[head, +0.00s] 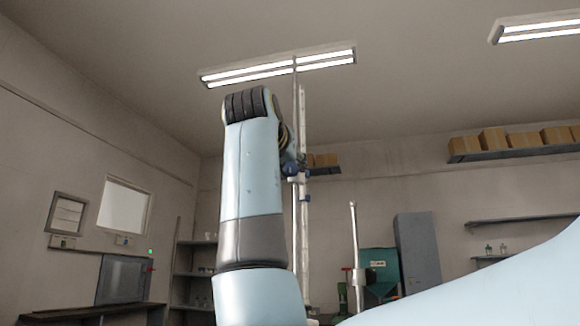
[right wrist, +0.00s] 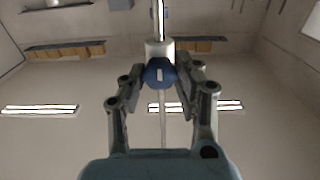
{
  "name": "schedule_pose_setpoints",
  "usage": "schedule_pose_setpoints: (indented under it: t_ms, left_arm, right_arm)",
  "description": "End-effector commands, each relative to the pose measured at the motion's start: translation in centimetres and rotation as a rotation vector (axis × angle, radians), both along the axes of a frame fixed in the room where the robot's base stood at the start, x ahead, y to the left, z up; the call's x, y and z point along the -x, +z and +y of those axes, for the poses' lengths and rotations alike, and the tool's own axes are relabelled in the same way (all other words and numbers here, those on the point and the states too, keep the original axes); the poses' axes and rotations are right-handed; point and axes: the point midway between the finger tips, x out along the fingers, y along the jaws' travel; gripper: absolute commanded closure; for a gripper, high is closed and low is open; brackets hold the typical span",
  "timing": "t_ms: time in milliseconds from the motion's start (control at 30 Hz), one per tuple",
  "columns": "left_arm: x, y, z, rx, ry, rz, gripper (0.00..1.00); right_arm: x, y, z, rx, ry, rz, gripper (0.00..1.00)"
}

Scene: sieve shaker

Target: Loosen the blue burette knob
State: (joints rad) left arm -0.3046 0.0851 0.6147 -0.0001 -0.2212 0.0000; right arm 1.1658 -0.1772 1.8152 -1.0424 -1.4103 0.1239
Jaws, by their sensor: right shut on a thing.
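The blue burette knob (right wrist: 152,75) has a pale mark on its face and sits on a light clamp body (right wrist: 160,48) on a thin vertical rod. My right gripper (right wrist: 160,73) is shut on the knob, one finger on each side. In the head view the clamp (head: 298,178) shows beside my raised right arm, on a tall burette stand (head: 304,230). That arm hides most of the gripper and the contact there. My left gripper is not in view.
A shorter metal rod with a clamp (head: 357,275) stands to the right of the burette stand. The space around the knob's height looks clear.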

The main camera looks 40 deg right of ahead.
Motion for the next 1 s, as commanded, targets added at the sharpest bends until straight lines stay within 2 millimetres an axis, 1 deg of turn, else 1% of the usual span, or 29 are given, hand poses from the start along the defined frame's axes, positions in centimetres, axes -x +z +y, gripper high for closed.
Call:
schedule_pose_setpoints:
  t_ms: [100,200,367,467,667,1000]
  left_arm:
    - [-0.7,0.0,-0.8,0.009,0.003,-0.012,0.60]
    - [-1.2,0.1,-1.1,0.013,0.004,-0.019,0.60]
    - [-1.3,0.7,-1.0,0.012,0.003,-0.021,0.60]
    - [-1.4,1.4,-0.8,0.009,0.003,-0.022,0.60]
    - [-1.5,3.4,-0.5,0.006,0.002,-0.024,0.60]
    - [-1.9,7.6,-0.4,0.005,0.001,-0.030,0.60]
  right_arm:
    - [0.0,0.0,0.0,0.000,0.000,0.000,1.00]
    - [0.0,0.0,0.0,0.004,0.001,0.005,1.00]
    - [0.0,0.1,0.0,0.027,0.001,0.033,1.00]
    - [0.0,0.2,0.1,0.057,0.001,0.068,1.00]
    - [-0.1,0.4,0.1,0.152,0.002,0.179,1.00]
    - [-0.1,0.4,0.2,0.359,0.003,0.424,1.00]
